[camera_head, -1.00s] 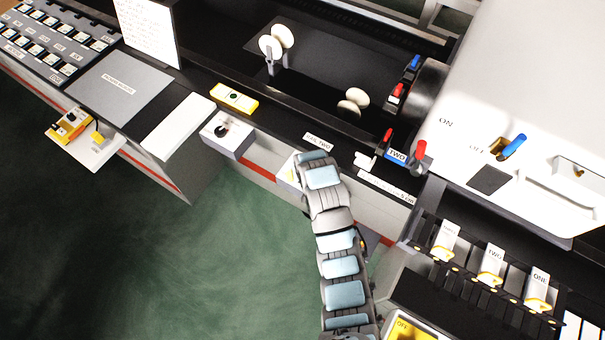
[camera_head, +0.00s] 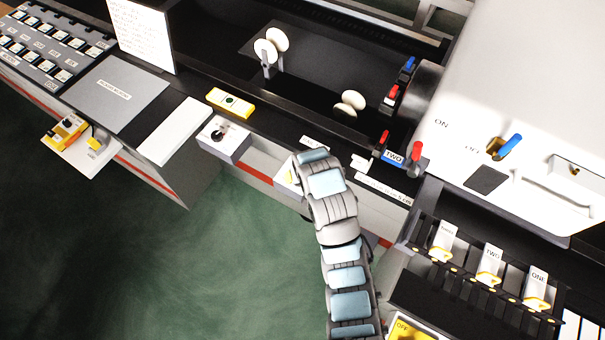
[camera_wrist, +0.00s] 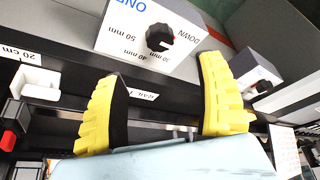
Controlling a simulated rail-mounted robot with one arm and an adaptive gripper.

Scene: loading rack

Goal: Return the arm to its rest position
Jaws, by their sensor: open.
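My gripper shows in the wrist view (camera_wrist: 165,105) as two yellow ridged fingers spread wide apart, with nothing between them. Beyond the fingertips is a white box with a black knob (camera_wrist: 160,37), marked "ONE", "DOWN" and several mm values. The fingers appear apart from it. In the head view my grey and light-blue arm reaches up from the bottom edge to the front of the console.
Close by are a white box with a black knob (camera_head: 222,138), a yellow switch plate (camera_head: 230,102) and red-handled levers (camera_head: 416,152). A rack with labelled white tags (camera_head: 490,262) stands at lower right. Green floor (camera_head: 240,260) is open left of my arm.

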